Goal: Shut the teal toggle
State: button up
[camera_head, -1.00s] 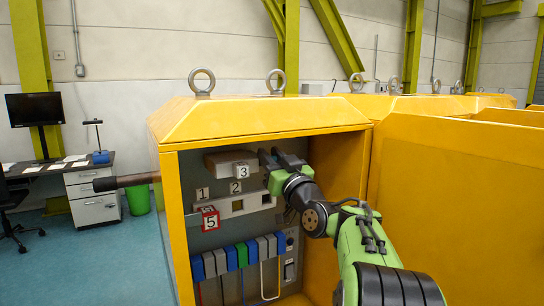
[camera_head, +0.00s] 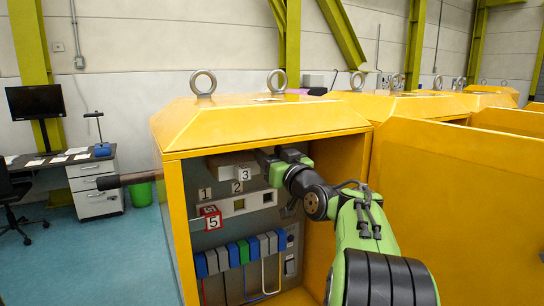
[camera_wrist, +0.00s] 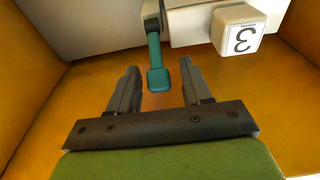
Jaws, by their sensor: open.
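The teal toggle (camera_wrist: 155,62) shows in the wrist view as a short lever with a wide end, hanging from a dark mount on a pale housing. Its wide end lies between the two fingers of my gripper (camera_wrist: 154,88), which are apart with a gap on each side of it. I cannot tell whether either finger touches it. In the head view my gripper (camera_head: 284,155) is inside the yellow cabinet at the upper right of the panel, and the toggle is hidden behind it.
The yellow cabinet (camera_head: 260,118) encloses the panel, its right inner wall close to my arm. A white block marked 3 (camera_wrist: 238,32) sits beside the toggle. A red-framed block marked 5 (camera_head: 211,219) and a row of blue, green and grey switches (camera_head: 243,252) lie lower left.

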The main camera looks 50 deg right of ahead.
jog(key=b+v, duration=0.3)
jog(key=v, duration=1.2)
jog(key=shift+s, duration=0.4)
jog(key=shift+w+a, duration=0.1)
